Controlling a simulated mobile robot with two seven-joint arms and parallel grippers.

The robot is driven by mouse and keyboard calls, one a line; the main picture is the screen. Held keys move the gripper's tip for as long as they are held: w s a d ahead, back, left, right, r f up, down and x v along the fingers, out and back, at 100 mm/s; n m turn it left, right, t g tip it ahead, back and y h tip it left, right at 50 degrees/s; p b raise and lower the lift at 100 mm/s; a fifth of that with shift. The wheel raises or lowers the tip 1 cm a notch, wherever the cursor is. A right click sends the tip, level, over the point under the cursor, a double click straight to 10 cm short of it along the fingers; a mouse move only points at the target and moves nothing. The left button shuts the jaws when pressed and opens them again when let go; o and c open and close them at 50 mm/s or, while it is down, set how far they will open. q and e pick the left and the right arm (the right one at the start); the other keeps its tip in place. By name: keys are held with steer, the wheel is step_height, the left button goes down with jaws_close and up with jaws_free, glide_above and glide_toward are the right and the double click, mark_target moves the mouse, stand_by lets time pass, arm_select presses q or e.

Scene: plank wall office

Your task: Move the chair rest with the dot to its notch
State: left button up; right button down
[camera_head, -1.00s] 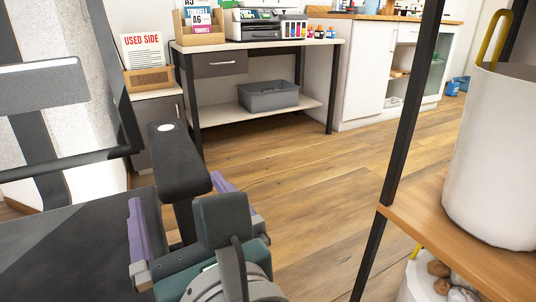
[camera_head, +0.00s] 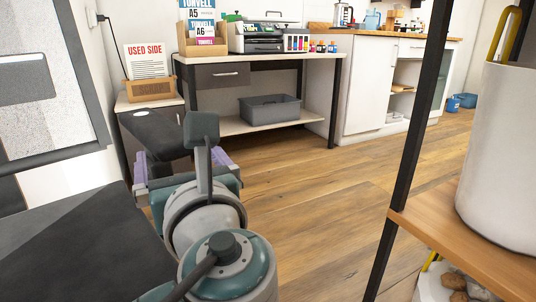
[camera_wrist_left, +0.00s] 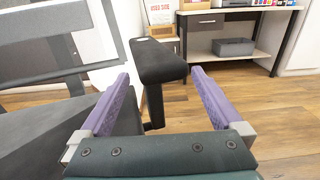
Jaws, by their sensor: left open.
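The chair rest with the dot is a black padded armrest (camera_head: 160,138) with a pale dot near its far end. It stands on a dark post at the chair's right side, and also shows in the left wrist view (camera_wrist_left: 158,62). My left gripper (camera_head: 182,160) is open, its purple fingers on either side of the armrest and post. In the left wrist view the left gripper (camera_wrist_left: 160,75) shows gaps on both sides, with no clear contact. The dark chair seat (camera_head: 80,240) lies at lower left. I cannot make out a notch. My right gripper is out of view.
A wooden shelf (camera_head: 470,240) with a dark upright and a white bin (camera_head: 510,150) stands at right. A desk (camera_head: 320,66) with a printer and a grey tub (camera_head: 270,108) is behind. The wooden floor (camera_head: 310,190) between is clear.

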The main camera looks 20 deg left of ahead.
arm_select(q)
steer(key=shift+a, duration=0.1)
steer(key=shift+c, duration=0.2)
steer(key=c, duration=0.6)
steer(key=shift+s+a, duration=0.1)
jaws_close()
